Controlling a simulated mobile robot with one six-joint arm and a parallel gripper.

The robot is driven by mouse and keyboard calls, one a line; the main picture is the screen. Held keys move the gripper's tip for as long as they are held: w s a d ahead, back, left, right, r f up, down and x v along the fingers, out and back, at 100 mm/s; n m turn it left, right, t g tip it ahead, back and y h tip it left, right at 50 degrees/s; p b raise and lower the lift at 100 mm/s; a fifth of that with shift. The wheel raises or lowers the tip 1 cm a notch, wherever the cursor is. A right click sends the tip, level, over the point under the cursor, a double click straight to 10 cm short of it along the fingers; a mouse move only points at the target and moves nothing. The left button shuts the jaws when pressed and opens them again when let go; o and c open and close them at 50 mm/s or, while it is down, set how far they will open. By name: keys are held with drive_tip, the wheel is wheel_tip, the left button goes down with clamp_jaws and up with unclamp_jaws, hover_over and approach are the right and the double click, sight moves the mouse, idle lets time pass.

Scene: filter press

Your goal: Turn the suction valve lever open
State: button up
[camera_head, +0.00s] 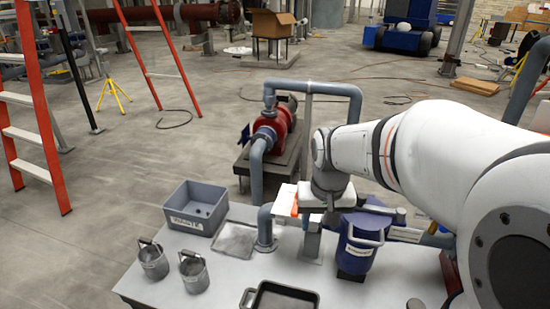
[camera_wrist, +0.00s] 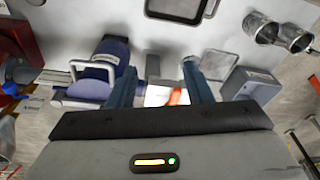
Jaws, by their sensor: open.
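An orange piece beside a white plate (camera_head: 284,199) shows at the left of my wrist in the head view. The orange piece (camera_wrist: 178,97) also shows between my fingers in the wrist view; I cannot tell if it is the suction valve lever. My gripper (camera_wrist: 158,66) is open, its two fingers apart with no contact visible. In the head view my wrist hangs over the grey pipework, left of a labelled blue vessel (camera_head: 358,252), and hides the valve area. The blue vessel (camera_wrist: 112,53) with its pale handle is left of my fingers in the wrist view.
On the bench (camera_head: 205,285) are a grey bin (camera_head: 196,210), a flat tray (camera_head: 235,240), two metal buckets (camera_head: 152,260) and a dark-rimmed tray (camera_head: 280,298). A red pump (camera_head: 272,125) and grey pipes stand behind. A red ladder (camera_head: 40,110) is at left.

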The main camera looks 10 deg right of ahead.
drive_tip(key=w+f+m+p, duration=0.1)
drive_tip(key=w+f+p, duration=0.1)
drive_tip(key=w, duration=0.5)
drive_tip(key=w+f+m+g+p, duration=0.1)
drive_tip(key=w+f+p, duration=0.1)
drive_tip(key=w, duration=0.6)
drive_tip(key=w+f+m+p, duration=0.1)
drive_tip(key=w+f+p, duration=0.2)
drive_tip(key=w, duration=0.4)
drive_tip(key=shift+w+a+g+p, duration=0.15)
drive_tip(key=shift+w+g+p, duration=0.25)
drive_tip(key=shift+p, duration=0.05)
drive_tip(key=shift+w+f, duration=0.3)
drive_tip(key=shift+f, duration=0.35)
wheel_tip(320, 180, down, 7)
drive_tip(key=shift+f+p, duration=0.2)
drive_tip(key=shift+p, duration=0.85)
clamp_jaws()
